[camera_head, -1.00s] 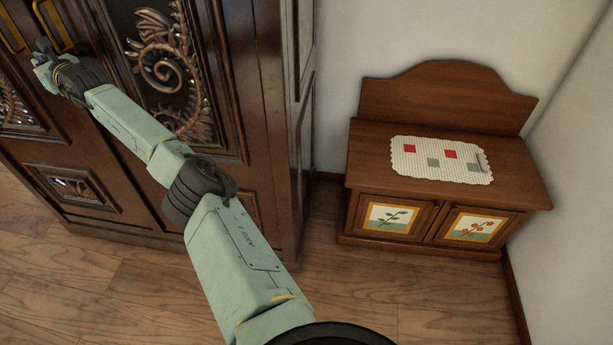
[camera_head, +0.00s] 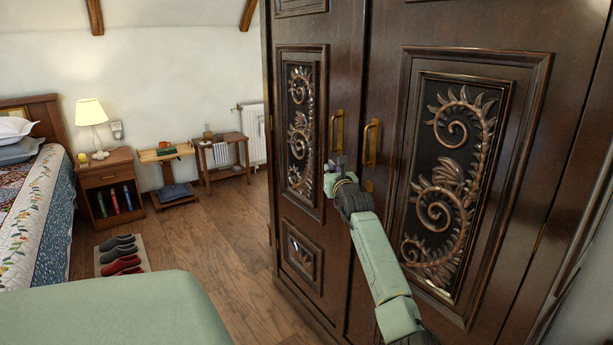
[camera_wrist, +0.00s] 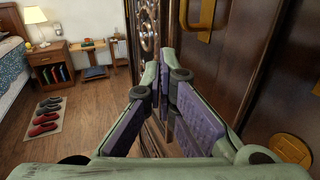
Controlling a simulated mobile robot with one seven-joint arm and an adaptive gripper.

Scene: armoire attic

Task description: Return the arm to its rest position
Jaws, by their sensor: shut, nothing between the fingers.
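My green arm reaches up from the bottom right of the head view. My gripper (camera_head: 334,164) is at its end, in front of the dark carved armoire (camera_head: 385,230) and close to its brass door handles. The left handle (camera_head: 337,130) is just above the gripper, and the right handle (camera_head: 371,144) is to its right. In the wrist view my gripper (camera_wrist: 167,75) has purple finger pads and is shut with nothing held. The armoire door surface runs close along the right of the fingers. Both armoire doors look shut in the head view.
A bed (camera_head: 35,220) is at the left. A nightstand (camera_head: 108,190) with a lit lamp (camera_head: 91,114), a small table (camera_head: 165,154) and a rack stand by the far wall. Slippers lie on a mat (camera_head: 105,262).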

